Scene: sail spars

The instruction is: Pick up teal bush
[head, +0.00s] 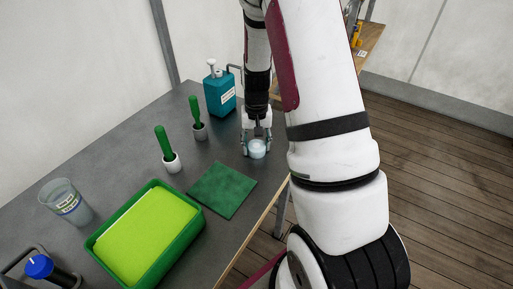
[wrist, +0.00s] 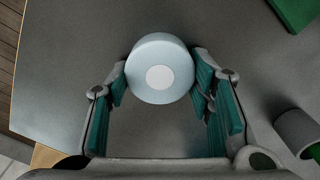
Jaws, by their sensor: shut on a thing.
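The bush (head: 258,151) is a short, pale blue-teal round piece at the far right part of the grey table. In the wrist view the bush (wrist: 161,52) shows its round top with a whitish disc in the middle. My gripper (head: 256,143) points down over it. In the wrist view my gripper (wrist: 160,78) has its teal-padded fingers on either side of the bush, shut on it near the fingertips. The bush is at or very near the tabletop; I cannot tell if there is a gap beneath.
On the table (head: 225,235) are a teal jug (head: 219,95), two green-handled tools in pots (head: 172,165) (head: 200,133), a green mat (head: 222,189), a green tray (head: 186,199), a clear cup (head: 66,203) and a blue-capped item (head: 40,267). The table's right edge is close.

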